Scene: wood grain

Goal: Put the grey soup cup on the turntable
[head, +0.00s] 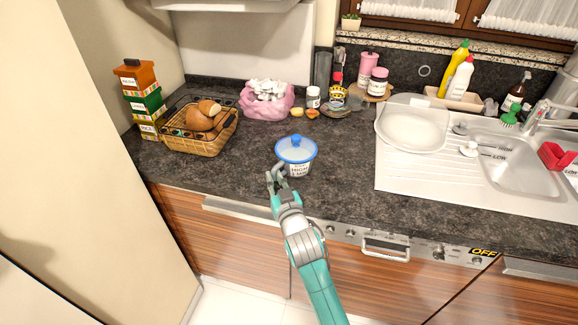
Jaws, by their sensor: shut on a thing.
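The soup cup (299,169) has a pale grey-white body with dark lettering and a blue-rimmed lid with a blue knob. It is upright at the front middle of the dark counter. My gripper (276,178) is at its near left side, shut on the cup at what looks like its grey handle. The fingertips are small, and the exact contact is hard to see. I cannot tell whether the cup's base touches the counter. A round wooden disc (386,96) at the back, which looks like the turntable, carries pink jars.
A wicker basket (208,147) of bread and a pink bag (265,106) stand at the left. Small jars and food pieces crowd the back middle. Counter around the cup is clear.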

